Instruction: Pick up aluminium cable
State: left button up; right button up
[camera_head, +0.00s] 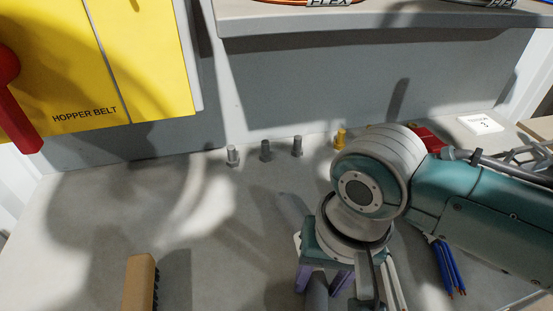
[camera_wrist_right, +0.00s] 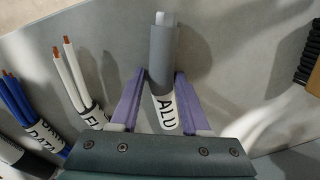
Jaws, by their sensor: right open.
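The aluminium cable (camera_wrist_right: 164,55) is a short thick grey piece with a pale bare end and a white label reading "ALU". In the right wrist view it lies lengthwise between the purple fingers of my right gripper (camera_wrist_right: 161,78), which is open around it. The fingertips are close to the cable's sides; I cannot tell if they touch. In the head view the right gripper (camera_head: 325,280) points down at the bench, and part of the grey cable (camera_head: 317,291) shows between its fingers. My left gripper is not in view.
White cables (camera_wrist_right: 73,80) and blue cables (camera_wrist_right: 18,100) lie left of the gripper in the wrist view. A shelf (camera_head: 370,22) overhangs the back.

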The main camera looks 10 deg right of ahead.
jog(key=shift+c, duration=0.3)
grip_shut()
dwell(0.3)
